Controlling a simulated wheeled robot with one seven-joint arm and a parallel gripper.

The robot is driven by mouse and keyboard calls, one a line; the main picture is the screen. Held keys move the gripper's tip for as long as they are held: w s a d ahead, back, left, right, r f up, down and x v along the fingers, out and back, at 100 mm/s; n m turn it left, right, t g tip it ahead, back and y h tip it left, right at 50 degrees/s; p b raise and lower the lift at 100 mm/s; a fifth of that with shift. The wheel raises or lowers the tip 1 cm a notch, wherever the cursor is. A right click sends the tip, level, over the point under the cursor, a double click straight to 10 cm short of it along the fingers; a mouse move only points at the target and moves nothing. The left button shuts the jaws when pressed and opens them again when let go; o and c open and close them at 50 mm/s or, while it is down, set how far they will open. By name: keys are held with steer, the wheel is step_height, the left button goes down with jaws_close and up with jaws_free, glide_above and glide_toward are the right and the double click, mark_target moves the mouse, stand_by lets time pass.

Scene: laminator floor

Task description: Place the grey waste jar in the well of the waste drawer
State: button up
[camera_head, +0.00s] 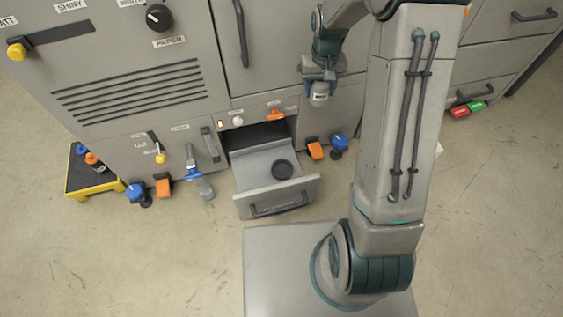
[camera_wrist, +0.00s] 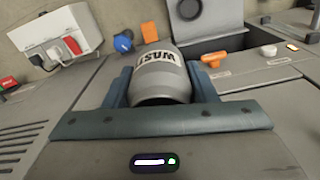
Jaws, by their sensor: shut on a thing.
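My gripper (camera_head: 319,80) is shut on the grey waste jar (camera_head: 319,95), which has a pale label band. In the wrist view the jar (camera_wrist: 160,78) sits between the two fingers, and its label letters appear upside down. The waste drawer (camera_head: 275,198) is pulled open low on the machine. Its round dark well (camera_head: 282,169) shows empty in the drawer's top plate. In the wrist view the drawer (camera_wrist: 212,18) and part of the well (camera_wrist: 189,8) show beyond the jar. The jar is up and to the right of the drawer in the head view, clear of it.
Orange pedals (camera_head: 315,150) and blue knobs (camera_head: 339,142) stick out low beside the drawer. An orange latch (camera_head: 276,115) is above it. A black-topped yellow platform (camera_head: 92,176) stands at left. A box with red and green switches (camera_head: 468,108) is at right. Floor in front is clear.

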step_height(320, 180, down, 15)
steer(key=w+a+n+p, duration=0.1)
steer(key=w+a+n, duration=0.1)
steer(key=a, duration=0.1)
steer(key=n, duration=0.2)
glide_above(282, 171)
step_height(282, 171, down, 14)
step_height(282, 171, down, 7)
steer(key=shift+d+r+b, duration=0.1)
steer(key=shift+b, duration=0.7)
steer(key=shift+f+b, duration=0.65)
steer(key=shift+f, duration=1.2)
steer(key=shift+f, duration=0.15)
steer(key=o, duration=1)
